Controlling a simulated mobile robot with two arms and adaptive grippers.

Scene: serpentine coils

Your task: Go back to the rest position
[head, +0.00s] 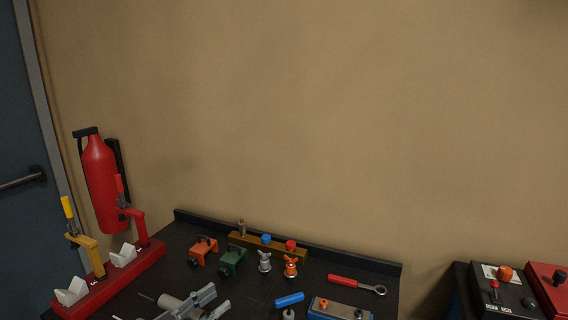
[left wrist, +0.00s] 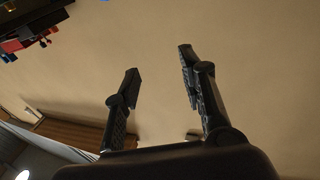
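My left gripper (left wrist: 158,62) shows in the left wrist view with its two dark fingers spread apart. Nothing is between them, and the tan wall lies beyond. In the head view I cannot clearly make out either gripper. A grey metal piece (head: 190,303) shows at the bottom edge, partly cut off, and I cannot tell what it is. My right gripper is in neither view.
The dark workbench (head: 250,284) holds a red fixture with toggle clamps (head: 110,280), an orange clamp (head: 203,249), a green clamp (head: 232,260), and a red-handled wrench (head: 357,285). A fire extinguisher (head: 101,180) hangs at left. Control boxes (head: 507,292) stand at right. The wall above is clear.

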